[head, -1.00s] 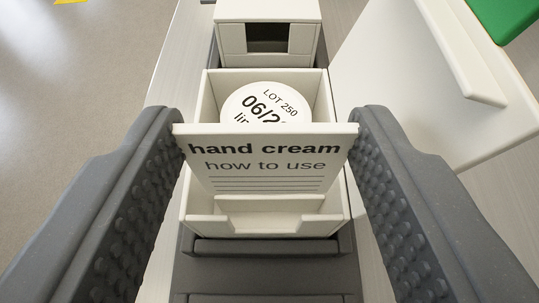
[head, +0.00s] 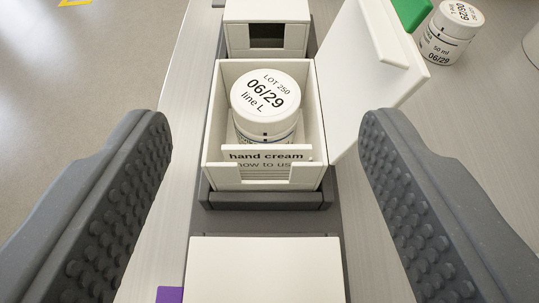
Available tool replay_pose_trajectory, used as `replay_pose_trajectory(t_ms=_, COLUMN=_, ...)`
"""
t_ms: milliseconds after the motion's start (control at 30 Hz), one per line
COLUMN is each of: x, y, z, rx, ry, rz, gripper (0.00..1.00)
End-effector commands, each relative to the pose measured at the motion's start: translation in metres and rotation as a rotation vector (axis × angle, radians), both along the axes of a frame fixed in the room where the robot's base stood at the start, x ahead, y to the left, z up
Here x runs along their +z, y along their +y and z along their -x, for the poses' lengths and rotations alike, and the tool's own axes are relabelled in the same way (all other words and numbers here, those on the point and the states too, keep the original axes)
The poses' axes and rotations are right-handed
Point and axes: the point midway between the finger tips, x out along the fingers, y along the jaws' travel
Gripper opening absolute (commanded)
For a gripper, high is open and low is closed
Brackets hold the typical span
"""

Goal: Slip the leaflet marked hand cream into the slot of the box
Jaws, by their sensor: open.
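The leaflet marked hand cream (head: 296,153) stands in the slot at the near end of the open white box (head: 211,125). Its top edge and title show above the box's notched front wall, and its lower part is hidden behind that wall. A white jar (head: 266,95) with a lid reading LOT 250, 06/29, line L stands inside the box behind the leaflet. My gripper (head: 265,125) is open, its two dark studded fingers wide apart on either side of the box, touching neither box nor leaflet.
A white box with a dark opening (head: 267,33) stands behind on the dark track (head: 270,222). A white flat-topped block (head: 264,270) is in front. At right are a white lid-like panel (head: 345,70), a green object (head: 412,12) and another jar (head: 448,35).

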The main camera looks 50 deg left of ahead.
Motion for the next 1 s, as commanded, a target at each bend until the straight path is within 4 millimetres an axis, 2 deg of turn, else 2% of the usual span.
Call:
replay_pose_trajectory(t_ms=100, x=0.012, y=-0.022, z=0.014, rx=-0.007, ry=0.0, rz=0.003, gripper=0.59)
replay_pose_trajectory(t_ms=300, x=0.023, y=-0.044, z=0.033, rx=-0.003, ry=0.0, rz=0.001, gripper=0.59)
replay_pose_trajectory(t_ms=567, x=0.029, y=-0.056, z=0.043, rx=-0.001, ry=0.002, rz=0.001, gripper=0.59)
replay_pose_trajectory(t_ms=867, x=0.034, y=-0.059, z=0.04, rx=-0.012, ry=-0.011, rz=0.01, gripper=0.59)
replay_pose_trajectory(t_ms=967, x=0.057, y=-0.068, z=0.022, rx=-0.065, ry=-0.067, rz=0.05, gripper=0.59)
replay_pose_trajectory(t_ms=1000, x=0.072, y=-0.076, z=0.011, rx=-0.104, ry=-0.101, rz=0.08, gripper=0.59)
